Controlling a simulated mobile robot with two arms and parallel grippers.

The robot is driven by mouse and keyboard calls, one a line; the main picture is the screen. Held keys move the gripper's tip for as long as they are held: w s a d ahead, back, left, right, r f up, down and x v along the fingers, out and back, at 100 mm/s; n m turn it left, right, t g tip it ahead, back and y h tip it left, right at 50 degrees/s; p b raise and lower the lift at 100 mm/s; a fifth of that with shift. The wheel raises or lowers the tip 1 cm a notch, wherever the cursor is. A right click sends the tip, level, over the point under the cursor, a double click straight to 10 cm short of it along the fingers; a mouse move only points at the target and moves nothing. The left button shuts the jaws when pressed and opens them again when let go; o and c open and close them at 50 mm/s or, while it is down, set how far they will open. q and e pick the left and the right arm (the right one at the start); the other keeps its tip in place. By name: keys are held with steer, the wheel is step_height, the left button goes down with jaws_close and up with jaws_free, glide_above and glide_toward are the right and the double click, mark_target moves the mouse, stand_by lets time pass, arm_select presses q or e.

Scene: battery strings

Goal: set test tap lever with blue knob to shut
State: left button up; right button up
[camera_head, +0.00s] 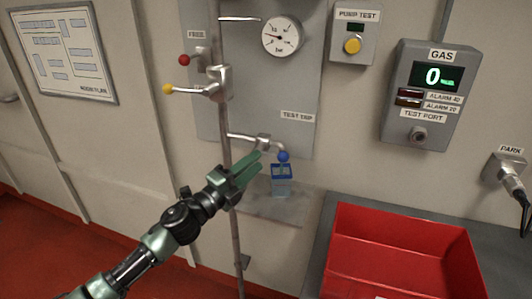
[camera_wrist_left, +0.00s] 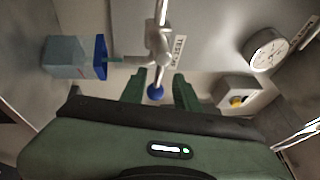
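The test tap (camera_head: 262,141) sits on a thin pipe in front of the grey panel. Its lever ends in a blue knob (camera_head: 283,156), sticking out to the right in the head view. My left gripper (camera_head: 252,164) is just left of the knob, fingers pointing toward it. In the left wrist view the fingers of my gripper (camera_wrist_left: 159,92) are spread, and the blue knob (camera_wrist_left: 155,92) shows between their tips; nothing looks gripped. The tap body (camera_wrist_left: 158,42) is above it. A clear blue-rimmed container (camera_head: 282,186) stands below the knob. My right gripper is not visible.
Levers with a red knob (camera_head: 184,60) and a yellow knob (camera_head: 168,89) are higher on the vertical pipe. A gauge (camera_head: 282,36), pump test button box (camera_head: 353,40) and gas monitor (camera_head: 428,95) are on the wall. A red tray (camera_head: 400,226) is at lower right.

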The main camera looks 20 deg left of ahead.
mark_target(265, 153)
arm_select(q)
steer(key=p+x, duration=0.1)
steer(key=x, duration=0.4)
steer(key=shift+w, duration=0.15)
jaws_close()
steer(key=shift+a, duration=0.1)
stand_by(1.2)
